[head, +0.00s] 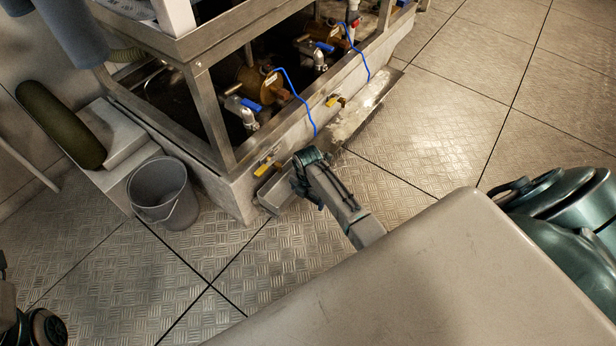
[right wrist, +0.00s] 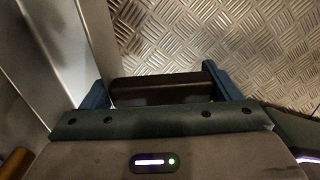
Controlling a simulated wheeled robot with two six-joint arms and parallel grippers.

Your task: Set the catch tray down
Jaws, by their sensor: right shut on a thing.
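The catch tray (head: 277,194) is a shallow grey metal tray low beside the machine's base. My right gripper (head: 308,166) reaches down to it in the head view. In the right wrist view its blue fingers are shut on a black handle bar (right wrist: 158,89). Bare metal faces (right wrist: 55,45) show left of the handle there. Beyond the gripper, a shiny metal strip (head: 365,112) runs along the base and looks like the same tray; the gripper hides the join. I cannot tell whether the tray touches the floor. My left gripper is not clearly seen.
The framed machine (head: 215,125) has yellow-handled valves (head: 266,167) and blue hoses (head: 298,98) just above the tray. A grey bucket (head: 163,193) stands left of it. The patterned floor (head: 440,135) is clear to the right.

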